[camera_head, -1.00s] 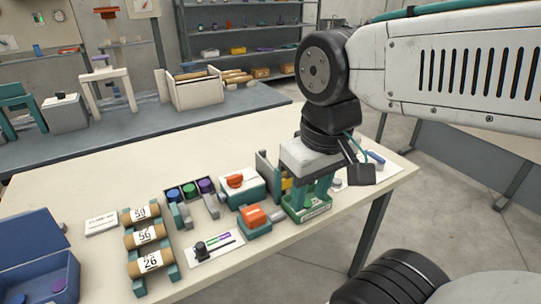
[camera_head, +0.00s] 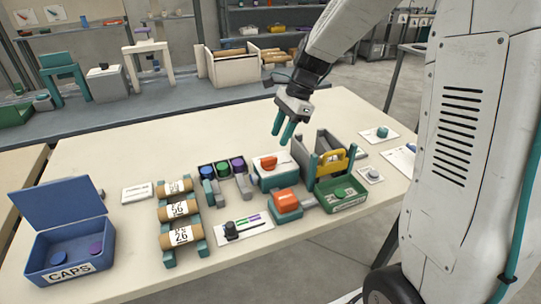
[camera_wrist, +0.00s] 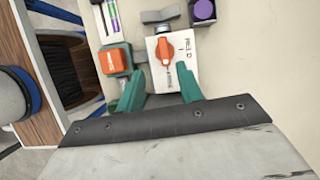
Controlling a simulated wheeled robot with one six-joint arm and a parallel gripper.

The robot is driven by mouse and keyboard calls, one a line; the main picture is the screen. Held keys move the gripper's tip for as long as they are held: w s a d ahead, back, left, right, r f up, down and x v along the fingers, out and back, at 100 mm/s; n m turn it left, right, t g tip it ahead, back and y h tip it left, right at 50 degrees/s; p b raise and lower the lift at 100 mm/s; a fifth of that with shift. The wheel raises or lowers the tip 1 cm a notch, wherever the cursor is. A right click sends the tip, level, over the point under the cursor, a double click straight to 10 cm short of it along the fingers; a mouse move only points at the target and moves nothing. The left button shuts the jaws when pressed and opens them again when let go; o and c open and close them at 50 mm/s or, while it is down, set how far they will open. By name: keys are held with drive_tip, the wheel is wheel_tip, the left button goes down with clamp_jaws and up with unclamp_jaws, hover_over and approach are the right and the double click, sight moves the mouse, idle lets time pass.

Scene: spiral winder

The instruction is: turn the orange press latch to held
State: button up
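The orange press latch (camera_head: 268,162) is a rounded knob on a white box with a teal base, on the cream bench. In the wrist view the knob (camera_wrist: 165,50) stands roughly lengthwise up the picture, on a white face marked "HELD" at right and a second, unreadable label lower down. I cannot tell which mark it is set to. My gripper (camera_head: 283,131) hangs above and behind the box, apart from it. In the wrist view its two teal fingers (camera_wrist: 161,93) are spread with nothing between them, just below the box.
An orange-topped teal block (camera_head: 285,201) sits close in front of the latch. Capped cups (camera_head: 222,170) and labelled rolls (camera_head: 178,210) lie left.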

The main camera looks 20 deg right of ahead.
sight(270, 158)
drive_tip(key=shift+m, duration=0.3)
drive_tip(key=x, duration=0.8)
drive_tip(key=shift+w+f, duration=0.25)
drive_tip(key=shift+w, duration=0.1)
drive_tip(key=shift+d, duration=0.1)
clamp_jaws()
